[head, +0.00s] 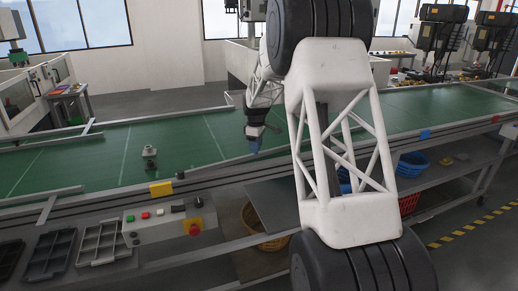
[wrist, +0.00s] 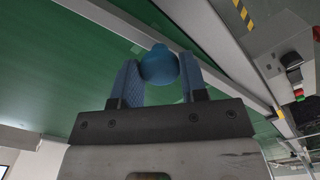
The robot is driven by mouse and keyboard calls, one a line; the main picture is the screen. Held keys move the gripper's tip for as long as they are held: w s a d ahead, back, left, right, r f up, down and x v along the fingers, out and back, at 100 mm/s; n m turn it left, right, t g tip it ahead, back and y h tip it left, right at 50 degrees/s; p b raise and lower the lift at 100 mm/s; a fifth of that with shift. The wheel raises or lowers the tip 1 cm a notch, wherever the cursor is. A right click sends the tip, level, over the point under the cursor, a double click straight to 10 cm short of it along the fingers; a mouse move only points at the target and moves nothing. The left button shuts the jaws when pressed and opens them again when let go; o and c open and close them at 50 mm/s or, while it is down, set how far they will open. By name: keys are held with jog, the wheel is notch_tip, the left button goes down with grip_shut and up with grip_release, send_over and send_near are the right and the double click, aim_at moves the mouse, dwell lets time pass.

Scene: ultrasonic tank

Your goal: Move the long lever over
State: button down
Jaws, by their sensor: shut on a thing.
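My gripper (head: 255,147) is low over the near side of the green belt, left of my large white arm link. In the wrist view its two blue fingers (wrist: 159,72) are shut on a round blue knob (wrist: 158,62), one finger on each side. The knob looks like a lever's end, but no shaft can be made out below it. In the head view the knob and any lever are too small or hidden to tell apart from the fingers.
A small grey fitting (head: 149,156) stands on the green belt (head: 100,165) to the left. A control panel with a red stop button (head: 194,228) and grey trays (head: 104,242) are at the front. A metal rail (head: 225,172) runs along the belt's near edge.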

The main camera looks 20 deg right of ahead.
jog(key=w+a+n, duration=0.1)
jog(key=w, duration=0.2)
jog(key=w+a+n, duration=0.1)
jog(key=w, duration=0.2)
jog(key=w+a+n, duration=0.1)
jog(key=w, duration=0.2)
jog(key=shift+w+f+n, duration=0.1)
jog(key=shift+w+n, duration=0.2)
jog(key=shift+w, duration=0.1)
jog(key=w+a+n, duration=0.1)
jog(key=w, duration=0.1)
jog(key=w+a+n, duration=0.1)
jog(key=w+a, duration=0.1)
jog(key=w, duration=0.1)
jog(key=w+a+n, duration=0.1)
jog(key=w+a, duration=0.1)
jog(key=w, duration=0.1)
jog(key=shift+a+n, duration=0.2)
jog(key=shift+n, duration=0.1)
jog(key=shift+w+a+n, duration=0.3)
jog(key=shift+w+a, duration=0.2)
jog(key=shift+w, duration=0.05)
jog(key=shift+a+r, duration=0.1)
jog(key=shift+r, duration=0.1)
jog(key=c, duration=0.9)
grip_release()
jog(key=shift+w, duration=0.1)
jog(key=shift+o, duration=1.1)
jog(key=shift+f, duration=0.1)
